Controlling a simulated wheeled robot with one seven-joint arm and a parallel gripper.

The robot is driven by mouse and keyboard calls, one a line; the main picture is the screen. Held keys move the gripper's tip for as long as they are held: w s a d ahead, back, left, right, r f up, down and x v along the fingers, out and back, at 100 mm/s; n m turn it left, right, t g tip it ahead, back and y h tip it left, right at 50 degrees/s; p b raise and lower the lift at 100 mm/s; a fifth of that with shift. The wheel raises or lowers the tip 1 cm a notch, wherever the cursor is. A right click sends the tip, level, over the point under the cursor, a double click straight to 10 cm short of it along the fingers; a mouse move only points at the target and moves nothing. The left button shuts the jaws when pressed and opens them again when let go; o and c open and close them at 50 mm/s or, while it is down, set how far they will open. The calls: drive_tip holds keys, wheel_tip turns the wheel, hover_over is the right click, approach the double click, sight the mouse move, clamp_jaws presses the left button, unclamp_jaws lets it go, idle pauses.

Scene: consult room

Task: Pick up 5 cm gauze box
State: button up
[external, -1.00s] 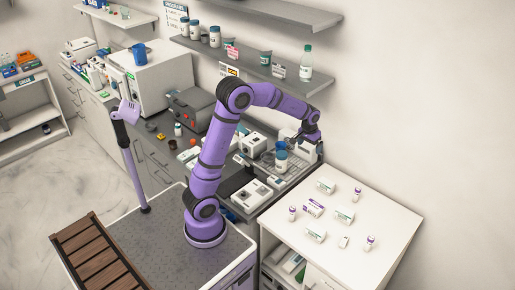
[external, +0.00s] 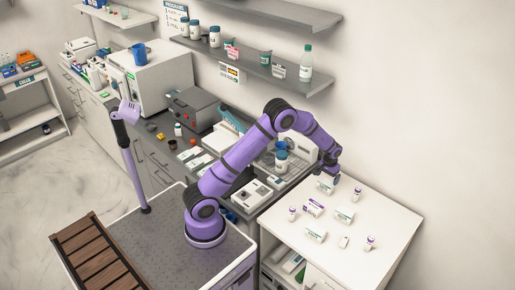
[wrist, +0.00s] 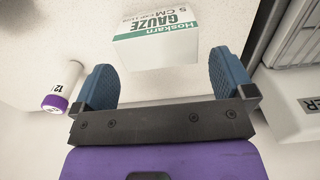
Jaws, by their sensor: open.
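The 5 cm gauze box, white with a green band and "GAUZE 5 CM" lettering, shows in the wrist view (wrist: 157,42) just beyond the fingertips and roughly between them. In the external view, the white and green box (external: 325,186) at the back left of the white table is partly covered by my gripper (external: 331,177). In the wrist view my gripper (wrist: 160,85) has its blue fingers spread wide, with nothing between them. A gap shows between the fingers and the box.
A vial with a purple cap (wrist: 62,88) stands left of my gripper in the wrist view. More small boxes, such as a purple and white one (external: 313,207), and vials stand on the white table (external: 395,222). The counter with a blue-lidded jar (external: 281,160) is just left.

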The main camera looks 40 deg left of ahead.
sight(326, 186)
drive_tip(key=shift+s+d+f, duration=0.1)
drive_tip(key=shift+f, duration=3.45)
drive_tip(key=c, duration=0.6)
drive_tip(key=shift+c, duration=0.2)
drive_tip(key=shift+r, duration=0.15)
